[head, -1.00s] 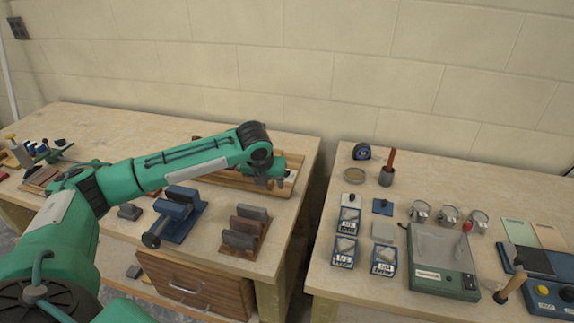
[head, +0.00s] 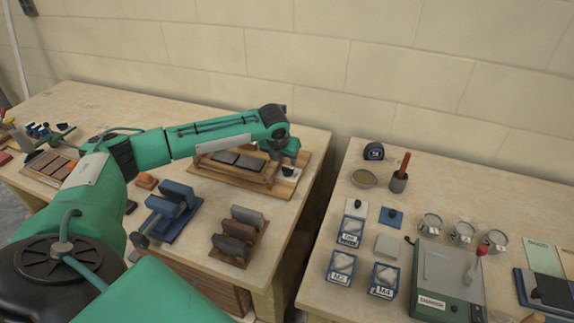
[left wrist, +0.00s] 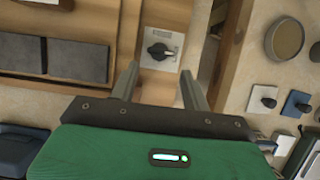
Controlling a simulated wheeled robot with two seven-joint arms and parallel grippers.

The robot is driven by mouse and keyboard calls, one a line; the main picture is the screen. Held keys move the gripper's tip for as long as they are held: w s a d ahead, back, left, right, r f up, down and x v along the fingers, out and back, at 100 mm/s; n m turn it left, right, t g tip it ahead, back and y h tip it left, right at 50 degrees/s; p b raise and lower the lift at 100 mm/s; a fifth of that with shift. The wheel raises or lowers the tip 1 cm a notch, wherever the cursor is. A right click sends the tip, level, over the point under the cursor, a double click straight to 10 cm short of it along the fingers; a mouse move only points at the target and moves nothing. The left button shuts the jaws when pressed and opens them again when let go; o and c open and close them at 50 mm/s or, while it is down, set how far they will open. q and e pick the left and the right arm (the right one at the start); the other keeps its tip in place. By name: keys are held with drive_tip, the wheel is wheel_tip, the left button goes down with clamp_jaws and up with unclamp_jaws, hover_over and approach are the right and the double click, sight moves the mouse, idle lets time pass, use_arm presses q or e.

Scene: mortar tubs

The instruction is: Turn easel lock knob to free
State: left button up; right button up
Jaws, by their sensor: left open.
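The wooden easel (head: 283,188) lies at the back right of the left bench, with dark slabs (head: 238,160) on it. At its right end is a small pale plate (head: 289,171), which also shows in the left wrist view (left wrist: 148,61). On the plate is the black lock knob (left wrist: 161,51), its bar lying roughly crosswise. A label above it is too small to read. My left gripper (left wrist: 160,70) is open and empty, with its fingertips on either side of the plate's near end, short of the knob. It also shows at the easel's right end in the head view (head: 276,154). My right gripper is out of view.
A blue vise (head: 172,212) and a rack of dark blocks (head: 238,236) stand in front of the easel.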

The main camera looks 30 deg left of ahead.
sight(287, 168)
use_arm(q)
drive_tip(key=x, duration=0.5)
drive_tip(key=shift+w+f+p, duration=0.15)
drive_tip(key=shift+f+p, duration=0.1)
drive_tip(key=shift+p, duration=0.05)
drive_tip(key=shift+w+f, duration=0.1)
drive_tip(key=shift+f, duration=0.15)
drive_tip(key=shift+a+f, duration=0.1)
drive_tip(key=shift+f, duration=0.05)
drive_tip(key=shift+c, duration=0.2)
drive_tip(key=c, duration=0.7)
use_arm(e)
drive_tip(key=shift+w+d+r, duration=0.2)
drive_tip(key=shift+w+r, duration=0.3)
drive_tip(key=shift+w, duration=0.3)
